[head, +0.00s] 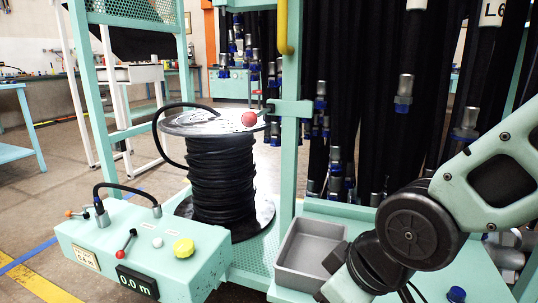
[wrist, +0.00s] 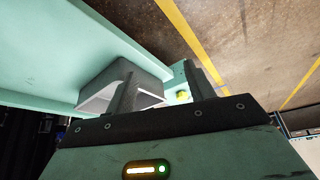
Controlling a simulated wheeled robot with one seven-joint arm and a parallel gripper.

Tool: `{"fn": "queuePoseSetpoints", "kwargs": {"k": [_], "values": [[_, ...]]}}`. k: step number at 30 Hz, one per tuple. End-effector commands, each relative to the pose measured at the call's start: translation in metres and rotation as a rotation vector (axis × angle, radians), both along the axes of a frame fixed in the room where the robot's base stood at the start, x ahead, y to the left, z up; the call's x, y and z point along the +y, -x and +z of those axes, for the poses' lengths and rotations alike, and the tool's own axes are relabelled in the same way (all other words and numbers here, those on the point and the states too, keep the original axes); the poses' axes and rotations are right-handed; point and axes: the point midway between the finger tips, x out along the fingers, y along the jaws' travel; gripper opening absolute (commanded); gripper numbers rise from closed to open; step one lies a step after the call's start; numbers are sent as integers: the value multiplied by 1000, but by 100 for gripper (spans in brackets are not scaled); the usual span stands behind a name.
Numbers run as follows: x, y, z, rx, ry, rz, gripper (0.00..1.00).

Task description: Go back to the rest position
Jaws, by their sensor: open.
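My gripper (wrist: 163,88) shows in the wrist view with its two dark fingers apart and nothing between them. Beyond the fingers is an open grey tray (wrist: 98,88), partly behind the left finger. In the head view my arm reaches in from the right and bends down toward the bottom edge, to the right of the same grey tray (head: 287,275). My fingertips are not clearly visible there. A dark block shape shows at the tray's right side; I cannot tell whether it is part of my gripper.
A teal control box (head: 150,245) with a yellow knob (head: 183,247) and a 0.0 m display stands at lower left. Behind it is a black hose reel (head: 222,175). Black hoses with metal fittings (head: 404,95) hang behind my arm. Open floor (head: 60,170) lies at left.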

Motion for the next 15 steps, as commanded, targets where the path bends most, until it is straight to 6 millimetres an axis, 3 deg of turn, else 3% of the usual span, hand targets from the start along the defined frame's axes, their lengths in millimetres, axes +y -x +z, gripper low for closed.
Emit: {"fn": "queuePoseSetpoints", "kwargs": {"k": [9,15], "values": [[-50,92,13,319,220,-90,53],[-52,95,61,334,229,-94,53]]}}
